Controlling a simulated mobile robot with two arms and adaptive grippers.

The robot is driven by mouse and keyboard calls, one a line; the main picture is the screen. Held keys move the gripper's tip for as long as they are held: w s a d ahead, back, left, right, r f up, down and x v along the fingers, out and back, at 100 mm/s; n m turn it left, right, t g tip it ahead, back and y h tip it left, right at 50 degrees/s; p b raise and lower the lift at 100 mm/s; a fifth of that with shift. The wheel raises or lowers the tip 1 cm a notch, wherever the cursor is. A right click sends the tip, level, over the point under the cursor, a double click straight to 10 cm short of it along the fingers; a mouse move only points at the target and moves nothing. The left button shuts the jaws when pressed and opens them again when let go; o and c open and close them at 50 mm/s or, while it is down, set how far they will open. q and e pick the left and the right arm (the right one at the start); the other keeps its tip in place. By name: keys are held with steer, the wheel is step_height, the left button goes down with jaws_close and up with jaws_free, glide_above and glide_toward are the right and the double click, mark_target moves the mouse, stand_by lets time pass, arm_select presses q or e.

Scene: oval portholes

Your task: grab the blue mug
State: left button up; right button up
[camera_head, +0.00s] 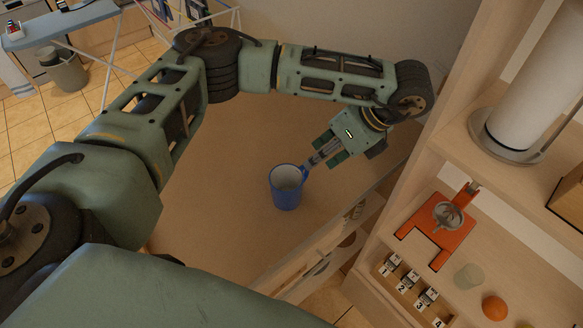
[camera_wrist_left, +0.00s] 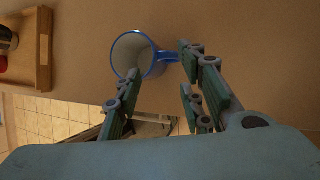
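The blue mug (camera_head: 284,198) stands upright on the brown tabletop (camera_head: 225,215), its pale inside visible and its handle toward my left gripper. In the left wrist view the mug (camera_wrist_left: 122,66) is just beyond the fingertips, with its handle (camera_wrist_left: 168,57) pointing right. My left gripper (camera_head: 323,152) is open at the handle side of the mug. In the wrist view its fingers (camera_wrist_left: 157,75) are spread apart, and the right fingertip is close to the handle's end. Whether it touches cannot be told. Nothing is held. My right gripper is not in view.
At right, a wooden shelf holds an orange-red stand (camera_head: 437,232), a glass (camera_head: 467,276), an orange (camera_head: 494,307), numbered blocks (camera_head: 406,285) and a white cylinder (camera_head: 535,95). A wooden tray (camera_wrist_left: 44,50) shows in the wrist view. The tabletop left of the mug is clear.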

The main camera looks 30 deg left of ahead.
mark_target(299, 170)
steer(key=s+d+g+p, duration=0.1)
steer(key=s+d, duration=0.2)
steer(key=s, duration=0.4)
arm_select(q)
steer(key=s+a+f, duration=0.1)
steer(key=f, duration=0.1)
steer(key=s+a+f+p, duration=0.1)
steer(key=a, duration=0.1)
steer(key=shift+a+f+p, duration=0.2)
steer(key=shift+f+p, duration=0.1)
steer(key=shift+f, duration=0.1)
steer(key=shift+x, duration=0.8)
steer(key=shift+s+f, duration=0.1)
steer(key=shift+d, duration=0.1)
steer(key=c, duration=0.6)
jaws_close()
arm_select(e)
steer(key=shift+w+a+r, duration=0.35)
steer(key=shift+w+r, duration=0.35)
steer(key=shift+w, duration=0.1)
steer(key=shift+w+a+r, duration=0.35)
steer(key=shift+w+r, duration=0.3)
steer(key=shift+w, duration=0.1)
